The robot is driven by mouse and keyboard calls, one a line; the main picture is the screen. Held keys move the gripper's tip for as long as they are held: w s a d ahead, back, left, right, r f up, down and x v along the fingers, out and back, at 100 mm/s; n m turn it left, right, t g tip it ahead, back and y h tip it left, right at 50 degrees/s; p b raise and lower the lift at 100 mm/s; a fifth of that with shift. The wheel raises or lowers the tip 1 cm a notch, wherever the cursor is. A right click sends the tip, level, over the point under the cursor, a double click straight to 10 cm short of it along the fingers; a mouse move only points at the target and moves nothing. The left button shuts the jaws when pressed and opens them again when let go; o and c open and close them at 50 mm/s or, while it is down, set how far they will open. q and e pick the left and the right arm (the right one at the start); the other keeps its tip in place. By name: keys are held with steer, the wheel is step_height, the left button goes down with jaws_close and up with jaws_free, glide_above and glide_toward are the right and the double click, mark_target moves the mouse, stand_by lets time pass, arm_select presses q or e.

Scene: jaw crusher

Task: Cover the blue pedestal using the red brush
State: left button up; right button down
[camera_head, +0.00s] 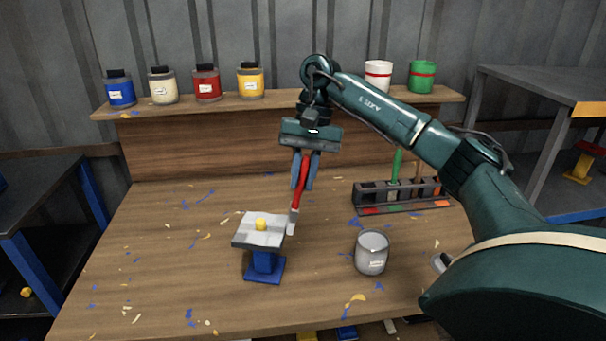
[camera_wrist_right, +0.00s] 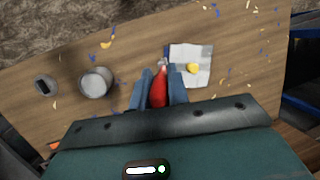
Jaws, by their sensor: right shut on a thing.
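My right gripper (camera_head: 305,178) is shut on the red brush (camera_head: 298,202), which hangs almost upright, its pale grey head down. The brush head is just right of the blue pedestal (camera_head: 265,262); I cannot tell whether they touch. The pedestal has a blue base and stem and a pale grey-white top plate with a small yellow piece on it. In the right wrist view, the red handle (camera_wrist_right: 159,92) is between the fingers, and the pale top plate (camera_wrist_right: 192,53) is beside it. My left gripper is not in view.
A grey can (camera_head: 371,254) stands right of the pedestal. Behind it is a brush rack (camera_head: 402,196) holding a green-handled brush. The back shelf (camera_head: 180,111) bears several paint jars, a white pot and a green pot. Paint flecks dot the mostly clear tabletop (camera_head: 150,265).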

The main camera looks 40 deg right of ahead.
mark_target(302, 197)
steer(key=shift+f+b, duration=0.45)
steer(key=shift+f, duration=0.2)
steer(key=shift+f+b, duration=0.55)
steer(key=shift+f, duration=0.25)
stand_by(0.5)
steer(key=shift+w+d, duration=0.1)
steer(key=shift+w, duration=0.05)
steer(key=shift+w+d, duration=0.1)
steer(key=shift+w, duration=0.05)
steer(key=shift+w+d+p, duration=1.1)
steer(key=shift+w+d, duration=0.1)
steer(key=shift+w, duration=0.45)
steer(key=shift+s+a+f+b, duration=0.15)
steer(key=shift+s+a+b, duration=0.25)
steer(key=shift+s+a, duration=0.35)
steer(key=shift+s+a+f+b, duration=0.15)
steer(key=shift+s+a+b, duration=0.25)
steer(key=shift+s, duration=0.5)
steer(key=shift+s+a, duration=0.25)
steer(key=shift+s, duration=0.05)
